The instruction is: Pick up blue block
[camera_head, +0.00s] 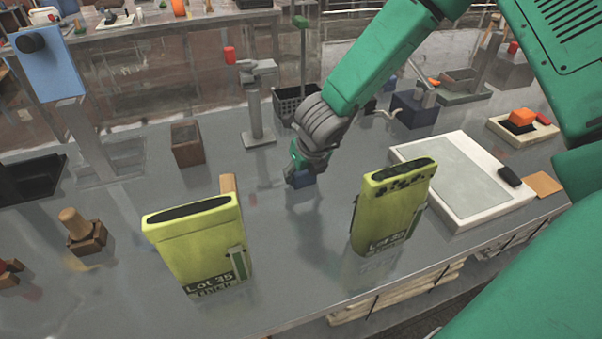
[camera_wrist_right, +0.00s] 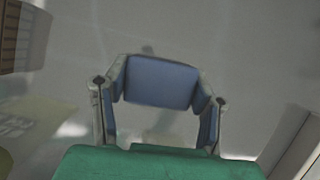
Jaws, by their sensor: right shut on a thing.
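The fingers hide part of the block in the head view. I cannot tell whether its underside touches the table. My left gripper is not in view.
A yellow-green container (camera_head: 196,240) stands left of the gripper and another (camera_head: 388,215) stands close on its right. A white tray-like device (camera_head: 470,180) is farther right. A brown box (camera_head: 187,145) and a grey stand (camera_head: 257,115) are behind left.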

